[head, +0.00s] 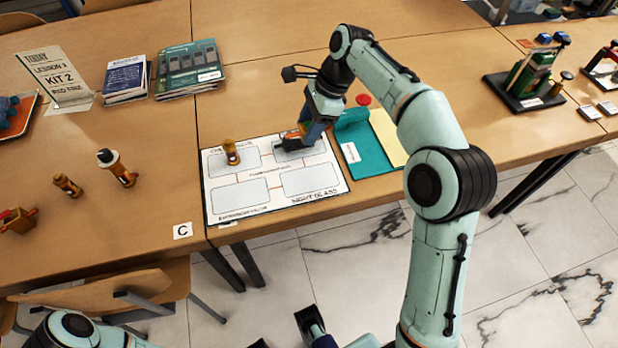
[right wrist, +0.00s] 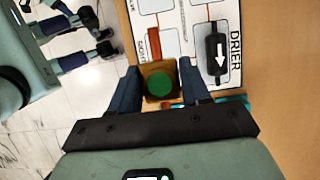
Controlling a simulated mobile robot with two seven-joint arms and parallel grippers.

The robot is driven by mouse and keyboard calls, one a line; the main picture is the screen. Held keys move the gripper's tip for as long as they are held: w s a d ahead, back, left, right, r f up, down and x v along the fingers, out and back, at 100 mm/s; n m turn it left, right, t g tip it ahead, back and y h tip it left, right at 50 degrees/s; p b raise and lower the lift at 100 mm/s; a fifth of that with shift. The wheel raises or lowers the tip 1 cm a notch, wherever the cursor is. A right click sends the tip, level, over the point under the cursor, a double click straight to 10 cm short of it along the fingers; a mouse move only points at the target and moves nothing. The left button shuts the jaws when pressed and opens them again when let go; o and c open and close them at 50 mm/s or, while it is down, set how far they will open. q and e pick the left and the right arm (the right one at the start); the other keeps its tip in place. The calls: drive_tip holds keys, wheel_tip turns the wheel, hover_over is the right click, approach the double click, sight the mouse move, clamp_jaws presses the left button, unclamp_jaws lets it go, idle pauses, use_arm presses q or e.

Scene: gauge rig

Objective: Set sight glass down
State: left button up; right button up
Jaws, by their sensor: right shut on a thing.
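The sight glass (right wrist: 160,84), a brass block with a round green face, sits between the fingers of my right gripper (right wrist: 160,88) in the right wrist view. In the head view my right gripper (head: 303,130) is over the upper right of the white diagram mat (head: 262,185) and mostly hides the sight glass. A black drier with a white arrow (right wrist: 216,55) lies in the box labelled DRIER. A brass part (head: 231,151) stands in the mat's upper left box. The lower two boxes are empty. My left gripper (right wrist: 97,30) is away from the mat, fingers apart, empty.
Brass parts (head: 67,186) (head: 117,168) and a reddish brass piece (head: 18,220) are on the table at left. A teal and yellow folder (head: 367,145) lies right of the mat. A green device (head: 530,75) is farther right.

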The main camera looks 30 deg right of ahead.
sight(304, 180)
use_arm(q)
drive_tip(key=shift+t, duration=0.3)
drive_tip(key=f+b, duration=0.1)
drive_tip(key=w+f+b, duration=0.1)
drive_tip(key=f+b, duration=0.1)
drive_tip(key=b, duration=0.1)
drive_tip(key=shift+w+f, duration=0.3)
drive_tip(key=shift+f, duration=0.05)
use_arm(e)
wheel_tip(304, 180, down, 18)
drive_tip(key=shift+f, duration=0.1)
drive_tip(key=o, duration=1.2)
drive_tip(key=shift+f, duration=0.1)
use_arm(q)
drive_tip(key=r+p, duration=0.1)
drive_tip(key=s+r+p, duration=0.1)
drive_tip(key=shift+r+p, duration=0.2)
drive_tip(key=shift+p, duration=0.15)
use_arm(e)
drive_tip(key=v, duration=1.2)
use_arm(q)
drive_tip(key=shift+s, duration=0.1)
